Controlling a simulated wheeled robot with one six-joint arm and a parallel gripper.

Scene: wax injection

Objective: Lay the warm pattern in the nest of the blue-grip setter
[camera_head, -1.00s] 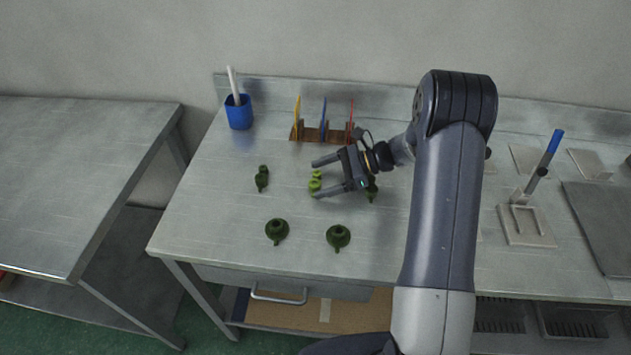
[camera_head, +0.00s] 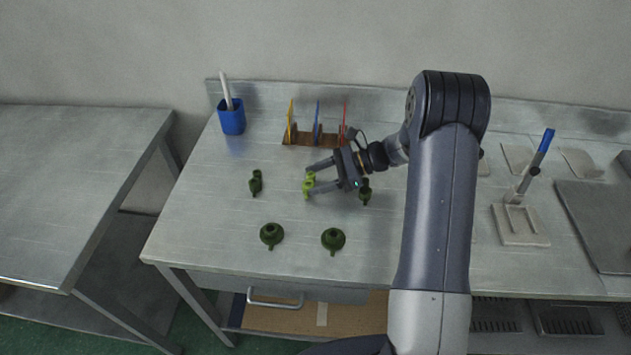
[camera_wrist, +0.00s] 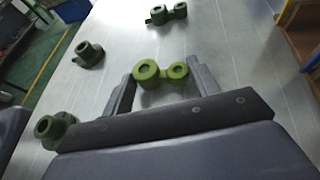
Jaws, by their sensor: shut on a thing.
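The light green pattern (camera_head: 308,185) is the brightest of the green pieces on the bench. My gripper (camera_head: 314,179) is shut on it, one finger on each side, low over the bench top. In the wrist view the light green pattern (camera_wrist: 160,74) shows two round open ends between the fingers of my gripper (camera_wrist: 160,82). I cannot tell whether it still touches the bench. The blue-grip setter (camera_head: 521,218) stands at the right, its pale base flat on the bench and its blue handle tilted up to the right. Its nest looks empty.
Dark green patterns lie around my gripper: one at left (camera_head: 256,183), one at right (camera_head: 364,192), and two in front (camera_head: 271,235) (camera_head: 333,240). A wooden rack (camera_head: 313,139) with coloured cards and a blue cup (camera_head: 232,118) stand behind. A grey plate (camera_head: 598,225) lies right of the setter.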

